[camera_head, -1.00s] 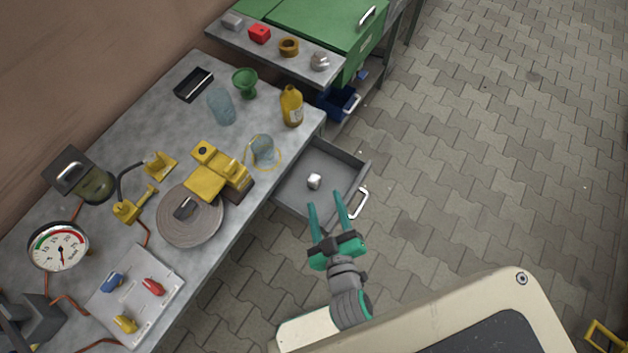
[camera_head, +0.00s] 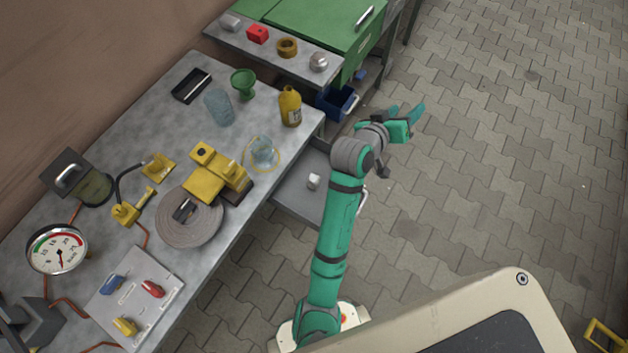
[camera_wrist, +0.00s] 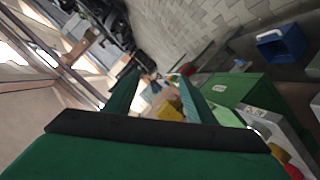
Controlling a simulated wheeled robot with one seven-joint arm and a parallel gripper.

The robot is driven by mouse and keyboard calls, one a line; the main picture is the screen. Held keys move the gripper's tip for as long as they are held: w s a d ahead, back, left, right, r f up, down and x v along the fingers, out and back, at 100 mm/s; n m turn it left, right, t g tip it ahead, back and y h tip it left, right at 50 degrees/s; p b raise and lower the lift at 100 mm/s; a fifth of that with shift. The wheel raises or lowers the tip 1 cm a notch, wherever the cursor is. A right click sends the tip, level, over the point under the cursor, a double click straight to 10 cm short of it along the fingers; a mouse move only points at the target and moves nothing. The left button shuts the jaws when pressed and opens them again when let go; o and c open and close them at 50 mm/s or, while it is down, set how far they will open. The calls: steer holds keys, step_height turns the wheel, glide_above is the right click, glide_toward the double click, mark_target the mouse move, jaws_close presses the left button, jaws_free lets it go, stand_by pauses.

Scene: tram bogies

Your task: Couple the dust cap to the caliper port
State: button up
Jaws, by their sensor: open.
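The yellow caliper (camera_head: 222,170) sits over the grey brake disc (camera_head: 187,222) on the bench. A round dark opening (camera_head: 203,152) on its upper block may be the port. A small whitish capped piece (camera_head: 313,181) lies in the open drawer, and a silver round piece (camera_head: 319,62) stands on the raised shelf; I cannot tell which is the dust cap. My gripper (camera_head: 407,112) is open and empty over the floor, right of the drawer. Its two spread fingers also show in the wrist view (camera_wrist: 160,85).
The pulled-out drawer (camera_head: 288,195) juts from the bench, partly hidden by my arm. A yellow bottle (camera_head: 290,107), clear jar (camera_head: 264,151) and green funnel (camera_head: 243,83) stand on the bench. A blue bin (camera_head: 336,103) sits below the shelf.

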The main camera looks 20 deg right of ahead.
step_height(320, 180, down, 4)
steer(key=a+m+g+y, duration=0.1)
steer(key=m+g+y, duration=0.1)
steer(key=m+g, duration=0.1)
steer(key=m+g+y, duration=0.2)
steer(key=g+y, duration=0.2)
steer(key=y, duration=0.6)
glide_toward(314, 180)
steer(key=shift+s+d, duration=0.1)
step_height(314, 180, down, 5)
steer(key=shift+f, duration=0.2)
steer(key=shift+f, duration=0.15)
